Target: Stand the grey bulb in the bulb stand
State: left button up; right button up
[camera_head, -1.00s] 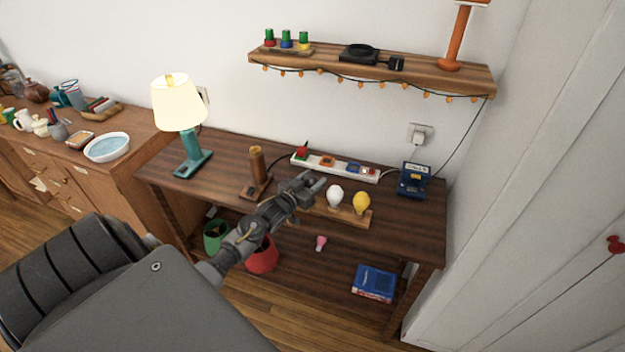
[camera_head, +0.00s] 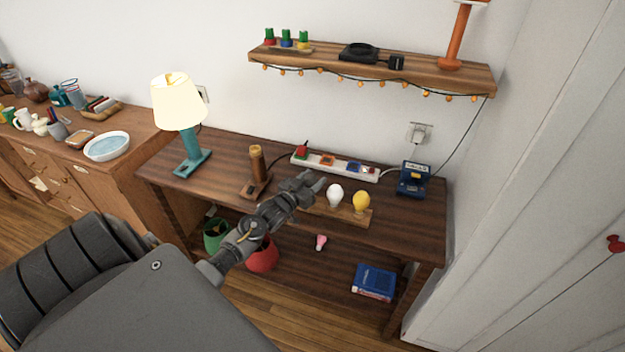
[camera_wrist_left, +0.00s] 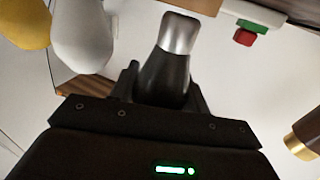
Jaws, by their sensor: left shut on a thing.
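The grey bulb (camera_wrist_left: 178,60) is dark grey with a silvery metal end. In the left wrist view it is between the fingers of my left gripper (camera_wrist_left: 165,95), silvery end pointing away from the gripper. In the head view my left gripper (camera_head: 314,184) is over the table, just left of the white bulb, and the grey bulb cannot be made out. The bulb stand (camera_head: 350,217) is a low wooden bar holding a white bulb (camera_head: 335,195) and a yellow bulb (camera_head: 361,201); its left end is partly hidden by my gripper. My right gripper is not in view.
A brown post (camera_head: 257,170) stands left of my gripper, with a teal lamp (camera_head: 190,150) farther left. A power strip (camera_head: 335,167) lies behind, and a blue device (camera_head: 413,178) at the right. A shelf (camera_head: 370,70) hangs above. The front right tabletop is clear.

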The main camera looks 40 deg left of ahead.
pick_arm(q)
jog(key=shift+f+b, duration=0.6)
jog(key=shift+f, duration=0.3)
jog(key=o, duration=1.1)
jog(key=shift+c, duration=0.2)
jog(key=s+b, duration=0.1)
jog(key=s, duration=0.9)
jog(key=shift+s+d+b, duration=0.1)
jog(key=shift+s+b, duration=0.25)
jog(key=shift+s, duration=0.05)
